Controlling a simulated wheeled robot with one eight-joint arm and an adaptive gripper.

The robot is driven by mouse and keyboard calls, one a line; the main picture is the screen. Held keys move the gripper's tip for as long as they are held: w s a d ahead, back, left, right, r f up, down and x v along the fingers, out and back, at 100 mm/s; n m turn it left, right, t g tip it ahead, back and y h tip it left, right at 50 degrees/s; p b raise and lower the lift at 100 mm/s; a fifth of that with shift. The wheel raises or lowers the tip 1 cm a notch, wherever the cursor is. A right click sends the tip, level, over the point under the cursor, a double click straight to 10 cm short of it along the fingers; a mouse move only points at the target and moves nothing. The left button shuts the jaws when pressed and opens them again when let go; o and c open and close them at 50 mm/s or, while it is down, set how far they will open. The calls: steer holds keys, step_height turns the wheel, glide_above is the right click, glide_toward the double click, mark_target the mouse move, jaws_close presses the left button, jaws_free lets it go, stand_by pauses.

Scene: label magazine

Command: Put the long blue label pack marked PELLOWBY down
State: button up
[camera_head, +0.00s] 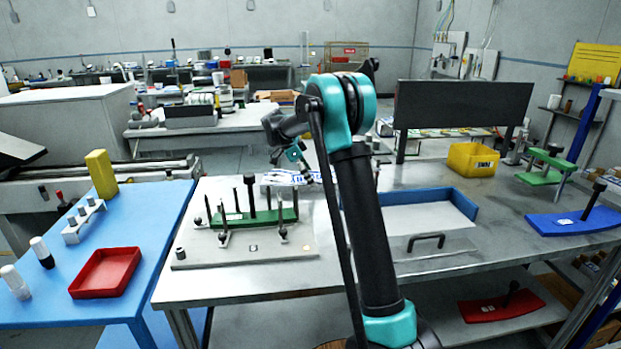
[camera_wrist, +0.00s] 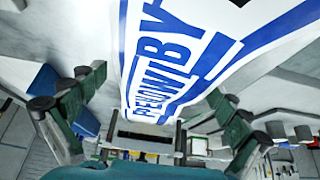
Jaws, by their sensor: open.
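The label pack (camera_wrist: 165,60) is long and white with blue stripes and large blue lettering reading roughly PELLOWBY. In the wrist view it runs from the top edge down between my fingers. In the head view the pack (camera_head: 284,178) shows as a small white and blue strip behind the green fixture, partly hidden by my arm. My gripper (camera_wrist: 158,92) is open, with a finger on each side of the pack and gaps beside it. In the head view my gripper (camera_head: 300,160) is just above the pack. Whether the pack rests fully on the bench cannot be told.
A green fixture with black posts (camera_head: 250,218) stands on a grey plate in front of the pack. A blue-rimmed tray (camera_head: 462,203) lies right of my arm. A dark panel (camera_head: 460,104) stands behind, near a yellow bin (camera_head: 472,160). A red tray (camera_head: 106,273) sits on the blue table.

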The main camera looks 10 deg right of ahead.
steer(key=v, duration=1.2)
steer(key=shift+r, duration=0.1)
